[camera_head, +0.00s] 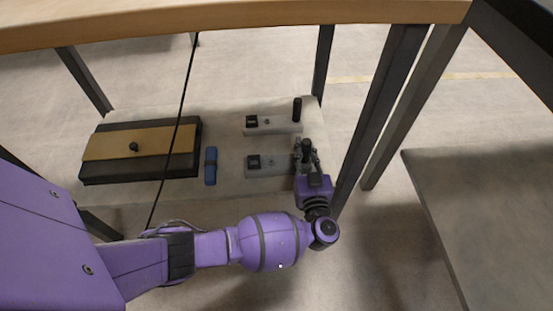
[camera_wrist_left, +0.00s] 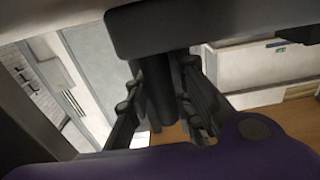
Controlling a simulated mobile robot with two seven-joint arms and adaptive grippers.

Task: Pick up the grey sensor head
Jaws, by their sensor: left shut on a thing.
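Two grey boxes with black upright handles lie on the low pale shelf: a far one (camera_head: 272,125) and a near one (camera_head: 268,164). I cannot tell for sure which thing is the grey sensor head. My left gripper (camera_head: 307,158) is at the right end of the near box, shut on its black handle (camera_head: 306,145). In the left wrist view the fingers (camera_wrist_left: 158,85) stand on both sides of a dark upright post (camera_wrist_left: 157,100). The fingers partly hide the handle's foot. My right gripper is not in view.
A black tray (camera_head: 190,150) with a tan bed (camera_head: 110,145) and a dark knob (camera_head: 133,147) lies at left. A blue cylinder (camera_head: 210,166) lies beside it. A wooden tabletop edge (camera_head: 230,15) hangs above; a dark table leg (camera_head: 380,110) stands right of my gripper.

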